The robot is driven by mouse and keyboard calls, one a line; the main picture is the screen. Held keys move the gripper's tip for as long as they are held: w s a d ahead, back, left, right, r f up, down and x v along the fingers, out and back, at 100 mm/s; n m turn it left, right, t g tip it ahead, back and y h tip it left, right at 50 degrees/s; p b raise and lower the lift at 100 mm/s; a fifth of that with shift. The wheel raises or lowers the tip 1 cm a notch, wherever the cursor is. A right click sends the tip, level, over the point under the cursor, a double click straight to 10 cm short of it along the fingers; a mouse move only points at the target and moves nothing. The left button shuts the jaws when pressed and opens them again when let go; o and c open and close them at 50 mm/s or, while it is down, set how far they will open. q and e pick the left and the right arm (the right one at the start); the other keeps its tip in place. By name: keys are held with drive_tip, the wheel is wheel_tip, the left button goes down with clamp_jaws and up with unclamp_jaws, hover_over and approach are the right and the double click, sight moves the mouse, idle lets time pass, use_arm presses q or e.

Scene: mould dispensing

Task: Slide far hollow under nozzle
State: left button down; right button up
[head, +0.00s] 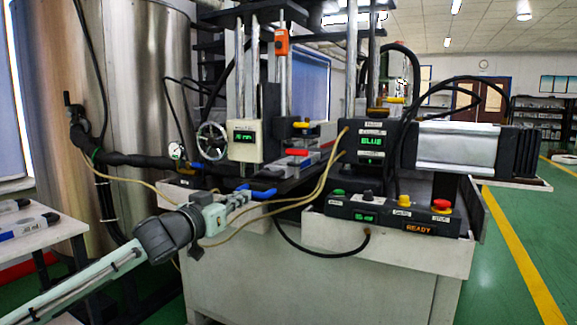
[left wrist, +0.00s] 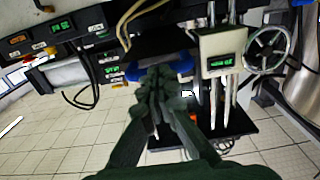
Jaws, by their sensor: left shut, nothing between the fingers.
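My left gripper (head: 243,196) reaches in from the lower left to the front of the machine. Its fingers are shut with nothing between them, at the blue handle (head: 264,193). In the left wrist view the closed fingers (left wrist: 157,82) overlap the middle of the blue handle (left wrist: 182,70); I cannot tell whether they touch it. Behind the handle, a grey and red block (head: 300,153) lies on the dark slide between the two machine columns. The mould's hollows cannot be made out. The nozzle is not clearly distinguishable. My right gripper is out of view.
A display box (head: 245,140) and handwheel (head: 212,140) stand left of the slide. A control panel (head: 395,213) with READY lit and a red stop button (head: 441,206) is at right. Loose yellowish hoses (head: 318,190) hang near the handle. A side table (head: 40,235) is at left.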

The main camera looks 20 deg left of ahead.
use_arm(q)
drive_tip(key=shift+w+p, duration=0.65)
drive_tip(key=shift+w, duration=0.25)
idle(0.6)
drive_tip(key=s+b, duration=0.2)
drive_tip(key=s, duration=0.5)
drive_tip(key=shift+a, duration=0.2)
